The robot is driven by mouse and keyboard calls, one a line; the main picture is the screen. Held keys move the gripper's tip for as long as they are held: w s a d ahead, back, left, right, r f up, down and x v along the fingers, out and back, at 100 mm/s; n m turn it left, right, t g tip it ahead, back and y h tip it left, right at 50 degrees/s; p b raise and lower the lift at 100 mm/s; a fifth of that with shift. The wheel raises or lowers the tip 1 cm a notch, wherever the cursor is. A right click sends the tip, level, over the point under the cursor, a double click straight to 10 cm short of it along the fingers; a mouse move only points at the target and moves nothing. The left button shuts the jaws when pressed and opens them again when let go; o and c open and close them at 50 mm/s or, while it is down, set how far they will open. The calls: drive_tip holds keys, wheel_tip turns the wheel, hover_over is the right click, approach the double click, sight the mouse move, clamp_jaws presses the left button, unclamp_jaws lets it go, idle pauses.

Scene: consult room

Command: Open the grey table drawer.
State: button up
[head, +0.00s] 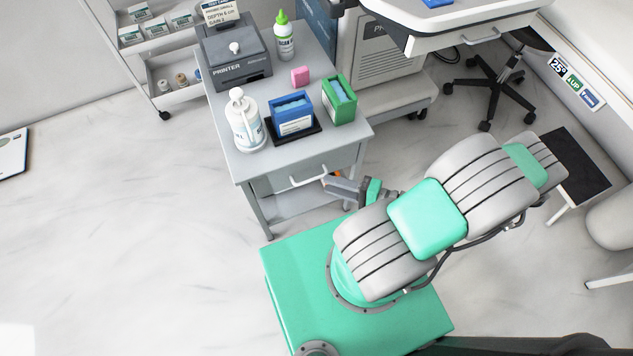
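The grey table (225,130) stands at the upper middle of the head view. Its drawer (272,184) is under the top at the front and looks shut, flush with the frame. A pale bar handle (309,180) is on the drawer front. My gripper (334,184) is at the right part of the drawer front, just right of the handle, with its dark fingers pointing left toward it. The fingers overlap in this view, so their opening is unclear. I see nothing held in them, and contact with the handle cannot be made out.
On the tabletop are a printer (236,62), a white pump bottle (245,122), blue (292,118) and green (340,100) boxes, a pink block (300,77) and a green-capped bottle (284,40). A machine cart (385,70) stands close right.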

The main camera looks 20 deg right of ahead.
drive_tip(key=x, duration=0.5)
drive_tip(key=shift+w, duration=0.1)
drive_tip(key=shift+c, duration=0.2)
clamp_jaws()
idle(1.0)
